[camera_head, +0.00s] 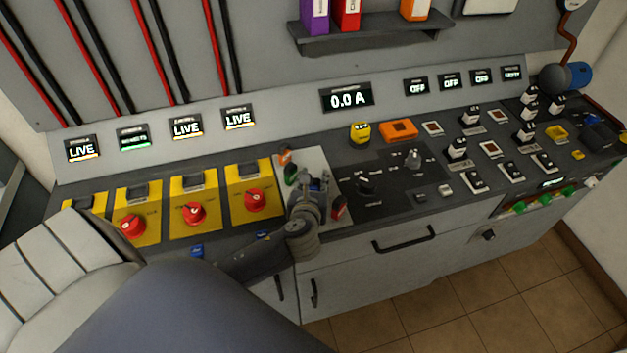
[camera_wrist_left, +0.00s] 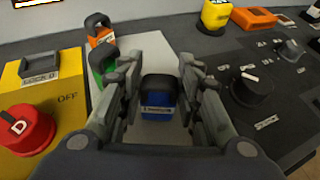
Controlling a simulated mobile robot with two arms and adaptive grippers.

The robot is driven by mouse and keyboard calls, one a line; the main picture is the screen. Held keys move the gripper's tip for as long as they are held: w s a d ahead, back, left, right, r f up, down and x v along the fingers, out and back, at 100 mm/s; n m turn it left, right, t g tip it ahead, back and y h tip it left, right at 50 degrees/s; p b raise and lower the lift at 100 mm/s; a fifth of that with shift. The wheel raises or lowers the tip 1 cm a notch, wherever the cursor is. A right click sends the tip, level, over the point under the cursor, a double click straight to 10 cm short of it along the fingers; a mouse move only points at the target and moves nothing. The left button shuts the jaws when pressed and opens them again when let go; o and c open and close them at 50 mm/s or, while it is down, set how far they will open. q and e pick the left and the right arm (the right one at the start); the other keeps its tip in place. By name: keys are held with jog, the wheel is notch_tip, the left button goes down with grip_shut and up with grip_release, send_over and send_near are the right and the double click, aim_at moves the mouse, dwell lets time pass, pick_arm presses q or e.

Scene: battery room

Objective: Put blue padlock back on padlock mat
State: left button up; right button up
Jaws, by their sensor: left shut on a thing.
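The blue padlock (camera_wrist_left: 158,103) with a dark shackle stands between the two fingers of my left gripper (camera_wrist_left: 160,95) in the left wrist view. The gripper (camera_head: 314,188) is shut on it. The padlock is over the pale padlock mat (camera_head: 318,161); I cannot tell whether its base touches the mat. In the head view the fingers mostly hide it. On the mat, an orange padlock (camera_head: 285,156) and a green padlock (camera_head: 291,174) stand to the left, and a red padlock (camera_head: 338,207) stands at the right front. My right gripper is not in view.
Yellow lockout panels with red knobs (camera_head: 255,200) lie left of the mat. A black panel with dials (camera_head: 366,186) lies to its right. A yellow item (camera_head: 360,132) and an orange item (camera_head: 398,130) stand behind that panel. A drawer handle (camera_head: 404,239) juts from the console front.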

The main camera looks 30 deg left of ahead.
pick_arm(q)
jog(key=shift+f, duration=0.2)
jog(key=o, duration=1.1)
jog(key=b+v, duration=0.1)
jog(key=v, duration=1.1)
jog(key=shift+d, duration=0.1)
